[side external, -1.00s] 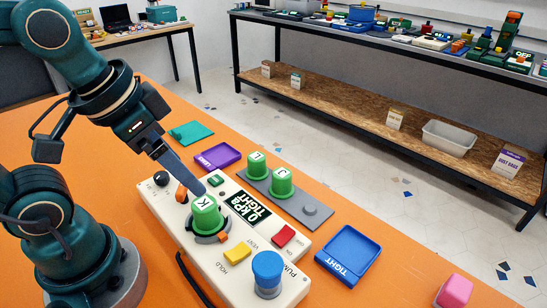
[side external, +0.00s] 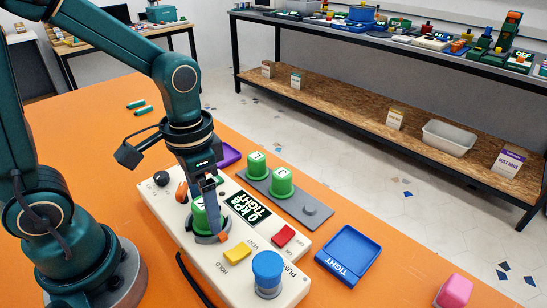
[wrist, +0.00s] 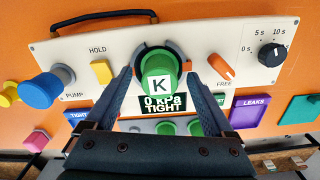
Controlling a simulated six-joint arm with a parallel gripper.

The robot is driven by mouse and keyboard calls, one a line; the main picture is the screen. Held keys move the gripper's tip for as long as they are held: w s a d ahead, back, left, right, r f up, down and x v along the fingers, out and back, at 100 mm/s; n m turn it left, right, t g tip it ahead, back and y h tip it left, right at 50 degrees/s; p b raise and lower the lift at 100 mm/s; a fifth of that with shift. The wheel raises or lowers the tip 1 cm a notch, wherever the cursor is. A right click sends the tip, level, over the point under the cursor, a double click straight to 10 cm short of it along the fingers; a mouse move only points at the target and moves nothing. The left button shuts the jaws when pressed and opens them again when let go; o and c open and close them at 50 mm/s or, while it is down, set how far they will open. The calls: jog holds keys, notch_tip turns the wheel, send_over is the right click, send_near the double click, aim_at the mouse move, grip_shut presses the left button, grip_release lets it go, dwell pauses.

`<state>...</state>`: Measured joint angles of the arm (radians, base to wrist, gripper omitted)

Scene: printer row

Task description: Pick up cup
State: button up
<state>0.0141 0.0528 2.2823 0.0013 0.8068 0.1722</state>
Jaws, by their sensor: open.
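A green cup marked K (wrist: 158,68) stands in a dark ring on a cream test panel (side external: 188,257). In the side view the K cup (side external: 198,218) is partly hidden behind my gripper (side external: 214,226). In the wrist view my gripper (wrist: 158,82) is open, with one finger on each side of the K cup. I cannot tell whether the fingers touch it. Two more green cups, marked J (side external: 281,184) and I (side external: 256,165), stand on a grey rack (side external: 300,203) behind the panel.
The panel has a display reading "0 kPa TIGHT" (side external: 247,208), a blue pump knob (side external: 267,272), yellow (side external: 237,254) and red (side external: 283,236) buttons. A blue TIGHT tray (side external: 348,254), a purple LEAKS tray (side external: 229,155) and a pink block (side external: 455,291) lie nearby on the orange table.

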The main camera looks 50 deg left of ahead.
jog(key=shift+f, duration=0.45)
jog(key=shift+c, duration=0.3)
grip_shut()
jog(key=shift+r, duration=0.2)
